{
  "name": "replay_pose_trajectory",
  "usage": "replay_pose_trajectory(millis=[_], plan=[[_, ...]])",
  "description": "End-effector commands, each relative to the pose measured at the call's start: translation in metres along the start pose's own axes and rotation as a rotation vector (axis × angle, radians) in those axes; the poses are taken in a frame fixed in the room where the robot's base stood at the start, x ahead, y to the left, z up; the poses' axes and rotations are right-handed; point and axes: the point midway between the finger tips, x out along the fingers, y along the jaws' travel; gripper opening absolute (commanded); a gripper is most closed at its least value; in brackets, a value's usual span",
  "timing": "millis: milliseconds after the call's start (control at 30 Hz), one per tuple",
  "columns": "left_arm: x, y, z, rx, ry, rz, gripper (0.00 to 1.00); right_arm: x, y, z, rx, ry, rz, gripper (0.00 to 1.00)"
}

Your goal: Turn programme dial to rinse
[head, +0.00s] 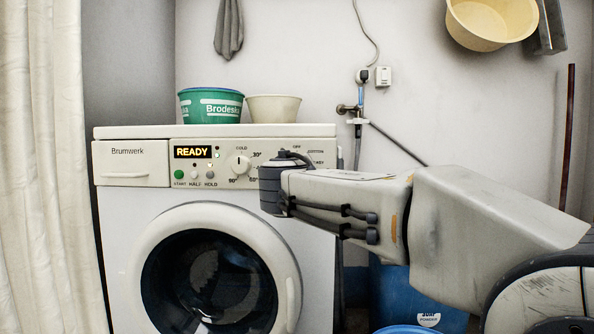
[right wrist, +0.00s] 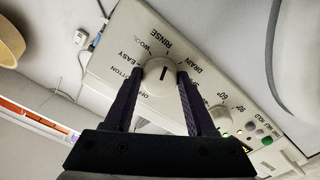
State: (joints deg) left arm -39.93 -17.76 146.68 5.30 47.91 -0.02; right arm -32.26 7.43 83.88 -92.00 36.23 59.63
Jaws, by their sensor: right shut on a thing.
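The programme dial (right wrist: 157,72) is a round cream knob with a dark pointer mark. In the right wrist view it sits between the two dark fingers of my right gripper (right wrist: 160,82), which is shut on it. Labels around it include RINSE (right wrist: 173,43), WOOL, EASY and DRAIN. The mark stands about upright in that view; I cannot tell exactly which label it meets. In the head view my right arm hides the dial at the panel's right end. The washing machine (head: 115,225) shows READY on its display (head: 192,152). My left gripper is not in view.
A temperature dial (head: 240,165) and several buttons (head: 194,175) lie left of my right gripper on the panel. A green tub (head: 210,106) and a cream bowl (head: 273,109) stand on the machine. A curtain (head: 40,180) hangs at the left; blue containers (head: 385,285) stand at the right.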

Motion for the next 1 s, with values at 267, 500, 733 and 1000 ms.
replay_pose_trajectory(millis=[267, 500, 733, 1000], plan=[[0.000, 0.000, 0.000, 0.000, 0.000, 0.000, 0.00, 0.000, -0.002, -0.002, -0.002, 0.004, -0.005, 0.86], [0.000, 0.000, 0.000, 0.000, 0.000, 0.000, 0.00, 0.000, -0.001, -0.001, -0.002, 0.002, -0.002, 0.86], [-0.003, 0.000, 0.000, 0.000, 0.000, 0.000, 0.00, -0.016, 0.000, -0.003, -0.002, 0.003, -0.004, 0.86], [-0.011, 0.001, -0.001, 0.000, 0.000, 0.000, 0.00, -0.070, -0.001, -0.004, -0.002, 0.005, -0.007, 0.86]])
